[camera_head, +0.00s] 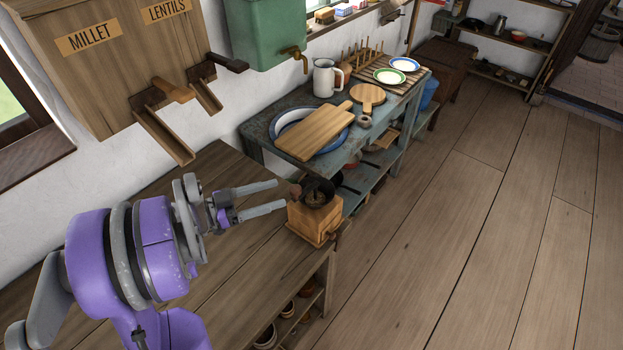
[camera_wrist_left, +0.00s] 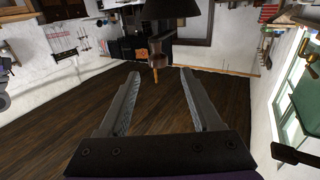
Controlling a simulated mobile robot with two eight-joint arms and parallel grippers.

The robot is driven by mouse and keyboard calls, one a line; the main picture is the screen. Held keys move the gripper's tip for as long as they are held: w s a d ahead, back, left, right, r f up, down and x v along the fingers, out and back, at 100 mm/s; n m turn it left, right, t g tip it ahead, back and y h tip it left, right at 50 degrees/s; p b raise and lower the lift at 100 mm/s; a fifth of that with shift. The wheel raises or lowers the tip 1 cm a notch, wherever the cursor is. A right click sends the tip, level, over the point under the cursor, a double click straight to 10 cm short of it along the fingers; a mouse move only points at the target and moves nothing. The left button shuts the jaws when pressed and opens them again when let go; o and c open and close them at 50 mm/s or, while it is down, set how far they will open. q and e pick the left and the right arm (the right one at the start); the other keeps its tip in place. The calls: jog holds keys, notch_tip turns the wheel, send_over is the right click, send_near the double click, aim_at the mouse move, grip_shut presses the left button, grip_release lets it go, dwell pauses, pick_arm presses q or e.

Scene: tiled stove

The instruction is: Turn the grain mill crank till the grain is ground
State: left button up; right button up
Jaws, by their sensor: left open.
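The grain mill (camera_head: 312,222) is a light wooden box with a dark metal bowl (camera_head: 318,191) on top. It stands at the right end of the wooden counter. A small reddish-brown crank knob (camera_head: 295,190) shows at the bowl's left side. My left gripper (camera_head: 282,194) is open, its two fingers pointing right at the knob from just left of it. In the left wrist view a brown turned knob (camera_wrist_left: 157,58) shows between and beyond the open fingertips (camera_wrist_left: 158,72), apart from both. Grain inside the bowl cannot be made out. My right gripper is not in view.
The wooden counter (camera_head: 225,262) is bare around my left arm. Wall bins with wooden chutes (camera_head: 165,137) hang above it. Behind the mill, a blue-grey table (camera_head: 262,131) holds a cutting board (camera_head: 315,131), a jug (camera_head: 326,78) and plates. Open floor lies at right.

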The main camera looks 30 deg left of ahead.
pick_arm(q)
jog(key=p+x, duration=0.1)
jog(key=x, duration=0.8)
jog(key=shift+d, duration=0.2)
grip_shut()
dwell(1.1)
